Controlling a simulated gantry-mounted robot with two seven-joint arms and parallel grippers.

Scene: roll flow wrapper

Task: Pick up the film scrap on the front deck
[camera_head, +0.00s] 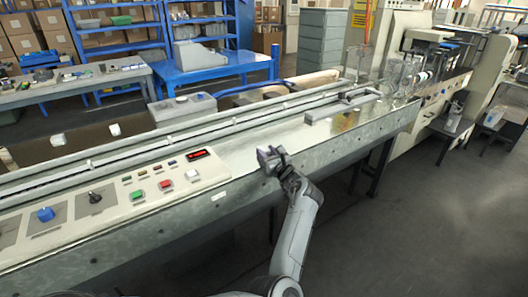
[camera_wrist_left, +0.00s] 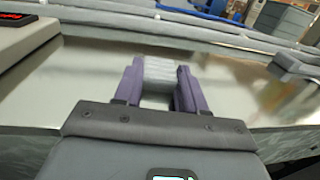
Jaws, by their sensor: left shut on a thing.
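The film scrap (camera_wrist_left: 160,74) is a pale, ridged, whitish piece between the two purple fingers in the left wrist view. My left gripper (camera_wrist_left: 158,88) is shut on it, with a finger against each side. In the head view my left gripper (camera_head: 270,156) is over the front edge of the metal front deck (camera_head: 240,150), right of the control panel. The scrap is too small there to tell from the fingers. I cannot tell whether the scrap still touches the deck. My right gripper is in neither view.
The control panel (camera_head: 120,197) with coloured buttons and knobs lies left of the gripper. A long conveyor rail (camera_head: 200,128) runs behind the deck. A yellowish patch (camera_head: 346,121) shows on the deck to the right, before the wrapper machine (camera_head: 430,75). The deck around the gripper is bare.

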